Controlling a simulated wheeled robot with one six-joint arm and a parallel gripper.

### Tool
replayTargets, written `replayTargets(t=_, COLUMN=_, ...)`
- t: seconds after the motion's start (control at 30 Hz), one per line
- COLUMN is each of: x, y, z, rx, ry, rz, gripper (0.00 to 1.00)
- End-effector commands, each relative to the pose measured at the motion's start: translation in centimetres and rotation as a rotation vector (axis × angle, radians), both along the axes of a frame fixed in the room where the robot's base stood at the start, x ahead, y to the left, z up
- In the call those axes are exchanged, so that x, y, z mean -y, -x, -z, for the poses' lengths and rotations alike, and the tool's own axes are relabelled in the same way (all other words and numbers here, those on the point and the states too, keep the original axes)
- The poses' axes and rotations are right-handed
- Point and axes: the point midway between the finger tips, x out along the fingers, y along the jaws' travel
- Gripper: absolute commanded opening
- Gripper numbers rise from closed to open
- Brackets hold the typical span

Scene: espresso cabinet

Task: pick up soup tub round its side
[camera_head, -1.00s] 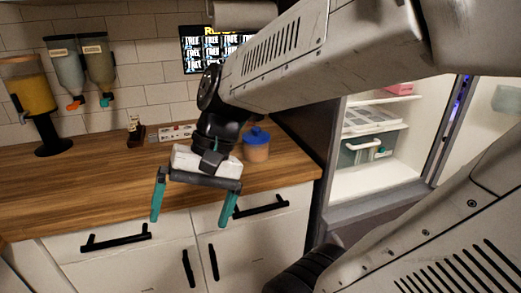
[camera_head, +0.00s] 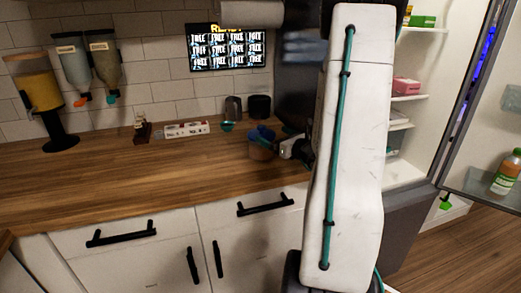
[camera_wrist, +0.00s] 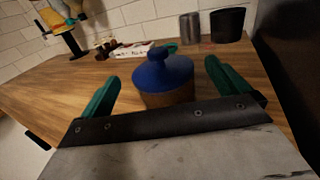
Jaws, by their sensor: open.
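The soup tub (camera_head: 261,149) has a blue lid and a tan body and stands upright on the wooden counter toward its right end. In the wrist view the tub (camera_wrist: 163,78) is ahead of my gripper, between its two green fingers. My gripper (camera_wrist: 160,88) is open, with one finger to each side of the tub and a visible gap on both sides. In the head view my gripper (camera_head: 268,136) is at the tub, partly hidden. The lower part of the tub is hidden by the gripper's bar in the wrist view.
Behind the tub stand a grey cup (camera_head: 232,109) and a black cup (camera_head: 259,106). A white box (camera_head: 186,129) and a small brown item (camera_head: 142,129) are to the left. The open fridge (camera_head: 408,120) is at the right.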

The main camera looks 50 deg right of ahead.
Motion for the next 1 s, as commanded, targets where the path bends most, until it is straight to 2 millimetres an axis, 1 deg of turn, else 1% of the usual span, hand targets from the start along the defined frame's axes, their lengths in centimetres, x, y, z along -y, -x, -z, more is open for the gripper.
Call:
replayTargets(t=0.03, x=-0.1, y=0.0, z=1.3, rx=-0.002, ry=-0.006, rz=-0.001, gripper=1.0)
replayTargets(t=0.1, x=-0.1, y=0.0, z=2.7, rx=-0.003, ry=-0.007, rz=-0.002, gripper=1.0)
replayTargets(t=0.2, x=-0.1, y=-0.1, z=4.4, rx=-0.002, ry=-0.003, rz=-0.004, gripper=1.0)
replayTargets(t=0.3, x=-0.2, y=-0.1, z=5.7, rx=-0.002, ry=-0.002, rz=-0.005, gripper=1.0)
replayTargets(t=0.4, x=0.0, y=-1.0, z=5.5, rx=0.001, ry=0.003, rz=-0.006, gripper=1.0)
replayTargets(t=0.57, x=0.1, y=-2.1, z=5.5, rx=0.0, ry=0.003, rz=-0.007, gripper=1.0)
replayTargets(t=0.8, x=0.7, y=-6.0, z=5.5, rx=0.0, ry=0.003, rz=-0.008, gripper=1.0)
replayTargets(t=0.9, x=0.9, y=-7.0, z=5.4, rx=0.001, ry=0.003, rz=-0.006, gripper=1.0)
replayTargets(t=1.0, x=1.0, y=-7.5, z=5.4, rx=0.0, ry=0.003, rz=-0.005, gripper=1.0)
